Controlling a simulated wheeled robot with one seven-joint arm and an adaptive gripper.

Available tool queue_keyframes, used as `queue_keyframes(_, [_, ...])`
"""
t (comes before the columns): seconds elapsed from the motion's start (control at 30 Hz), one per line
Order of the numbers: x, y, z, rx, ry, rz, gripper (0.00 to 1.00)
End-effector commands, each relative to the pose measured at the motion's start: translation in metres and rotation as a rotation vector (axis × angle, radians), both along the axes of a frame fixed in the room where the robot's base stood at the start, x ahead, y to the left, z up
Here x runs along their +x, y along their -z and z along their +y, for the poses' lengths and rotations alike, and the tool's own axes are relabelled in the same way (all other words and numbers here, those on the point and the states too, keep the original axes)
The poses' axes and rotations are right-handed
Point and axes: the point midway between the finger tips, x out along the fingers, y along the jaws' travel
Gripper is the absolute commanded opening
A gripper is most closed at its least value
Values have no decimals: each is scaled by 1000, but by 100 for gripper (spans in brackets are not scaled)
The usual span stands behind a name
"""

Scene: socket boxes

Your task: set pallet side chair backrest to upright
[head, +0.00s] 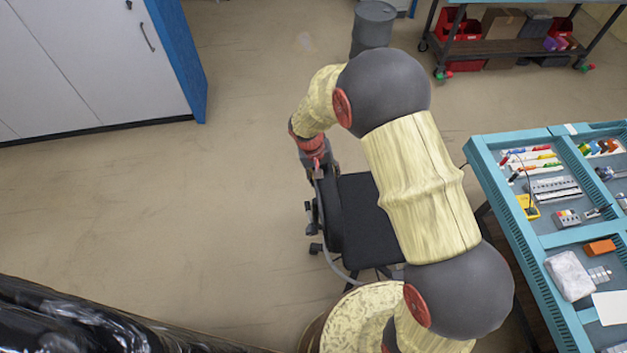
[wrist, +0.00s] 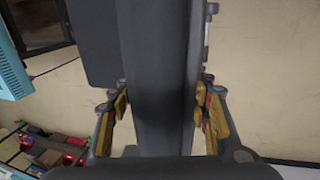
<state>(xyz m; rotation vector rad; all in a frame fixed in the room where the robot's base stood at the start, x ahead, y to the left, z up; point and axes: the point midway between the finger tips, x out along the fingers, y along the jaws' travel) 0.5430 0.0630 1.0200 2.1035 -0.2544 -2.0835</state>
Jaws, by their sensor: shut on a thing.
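A dark office chair stands on the floor below my arm in the head view, with its black seat (head: 368,232) facing up. Its backrest (head: 329,215) is at the left side of the seat; its exact tilt is hard to tell from above. My gripper (head: 318,178) is at the top end of the backrest, partly hidden by my wrist. In the wrist view, the backrest (wrist: 157,60) runs edge-on between the two yellow-padded fingers of my gripper (wrist: 160,108), which is shut on it. Part of the seat is hidden by my arm.
A blue workbench (head: 555,240) with tools and parts stands right of the chair. A black wrapped bulk (head: 70,320) is at the lower left. A white cabinet (head: 90,60), a grey bin (head: 373,25) and a cart (head: 500,45) stand behind. Floor left of the chair is clear.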

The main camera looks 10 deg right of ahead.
Motion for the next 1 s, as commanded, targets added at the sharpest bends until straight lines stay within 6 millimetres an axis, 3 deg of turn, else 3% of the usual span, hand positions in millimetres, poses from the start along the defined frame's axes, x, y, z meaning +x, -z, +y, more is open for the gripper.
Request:
queue_keyframes(0.03, [-4, 8, -12, -9, 0, 10, 3])
queue_keyframes(0.1, [-5, 9, -18, -10, -2, 13, 5])
queue_keyframes(0.4, [-7, 10, -21, -13, -5, 20, 7])
queue_keyframes(0.43, [-7, 10, -21, -13, -5, 21, 53])
queue_keyframes(0.5, [-7, 10, -21, -13, -5, 21, 57])
queue_keyframes(1.0, [-3, 6, -17, -8, -3, 10, 60])
